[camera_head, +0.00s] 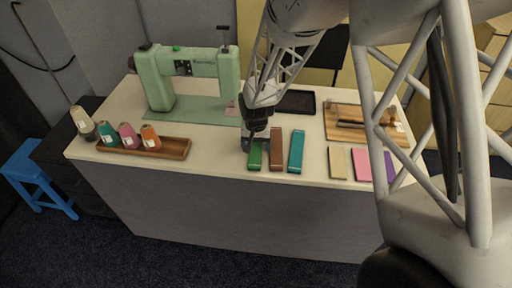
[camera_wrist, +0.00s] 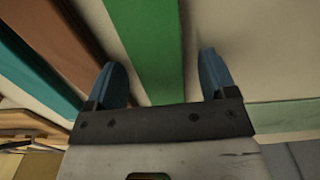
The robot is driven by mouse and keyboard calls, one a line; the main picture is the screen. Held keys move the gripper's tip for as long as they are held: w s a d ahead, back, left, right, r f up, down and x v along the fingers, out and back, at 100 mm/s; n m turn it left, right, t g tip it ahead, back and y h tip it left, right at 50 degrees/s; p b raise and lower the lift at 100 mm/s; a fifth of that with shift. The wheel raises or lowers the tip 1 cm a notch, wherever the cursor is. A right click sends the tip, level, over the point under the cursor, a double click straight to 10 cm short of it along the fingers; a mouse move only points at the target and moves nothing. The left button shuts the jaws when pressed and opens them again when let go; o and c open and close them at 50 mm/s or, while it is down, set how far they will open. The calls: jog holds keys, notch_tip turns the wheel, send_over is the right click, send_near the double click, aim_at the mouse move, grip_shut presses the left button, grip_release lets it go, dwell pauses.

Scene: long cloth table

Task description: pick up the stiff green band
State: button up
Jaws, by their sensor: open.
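The green band (camera_head: 255,159) lies flat near the front edge of the table, leftmost in a row of bands. In the wrist view the green band (camera_wrist: 155,40) runs up the picture between the two blue fingers. My gripper (camera_head: 256,142) is over the far part of the green band and hides some of it. In the wrist view my gripper (camera_wrist: 162,72) is open and holds nothing, with a finger on each side of the band. I cannot tell how far above the table the fingertips are.
A brown band (camera_head: 277,152) and a teal band (camera_head: 296,153) lie close to the right. Beige (camera_head: 337,163), pink (camera_head: 361,165) and purple pieces (camera_head: 389,167) lie farther right. A mint sewing machine (camera_head: 160,80) and a spool tray (camera_head: 175,149) stand left. A wooden board (camera_head: 390,135) lies right.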

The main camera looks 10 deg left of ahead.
aim_at(256, 146)
jog(key=c, duration=1)
jog(key=shift+r, duration=0.15)
jog(key=shift+r, duration=1.4)
jog(key=shift+s+d+r, duration=0.1)
jog(key=shift+s+r, duration=0.1)
jog(key=shift+r, duration=0.1)
jog(key=s+d, duration=0.3)
jog(key=s, duration=0.4)
jog(key=s+d+r, duration=0.1)
jog(key=s+d, duration=0.2)
jog(key=s, duration=0.4)
jog(key=shift+s+r, duration=0.15)
jog(key=shift+r, duration=0.05)
jog(key=shift+d, duration=0.1)
